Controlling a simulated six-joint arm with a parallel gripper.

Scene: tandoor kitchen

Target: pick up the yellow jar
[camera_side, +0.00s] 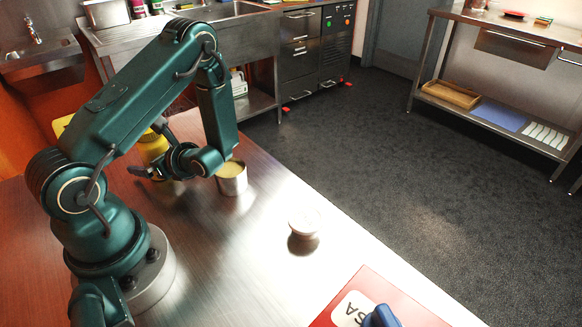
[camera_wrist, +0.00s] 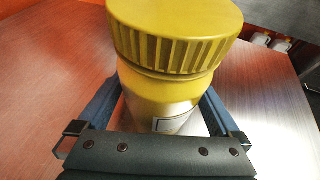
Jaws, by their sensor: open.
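The yellow jar (camera_wrist: 172,88) stands upright on the metal worktop and fills the middle of the wrist view, with a ribbed yellow lid and a pale label low on its body. In the side view the yellow jar (camera_side: 153,147) is partly hidden behind my arm. My gripper (camera_wrist: 165,112) is open, with one finger on each side of the jar's lower body; whether the fingers touch it I cannot tell. In the side view my gripper (camera_side: 158,172) is low, near the worktop at the jar's near side.
A metal tin with yellow contents (camera_side: 232,178) stands close to the right of my gripper. A small white-topped container (camera_side: 304,224) and a red board (camera_side: 345,290) with a blue object (camera_side: 381,316) lie farther right. Between them the worktop is clear.

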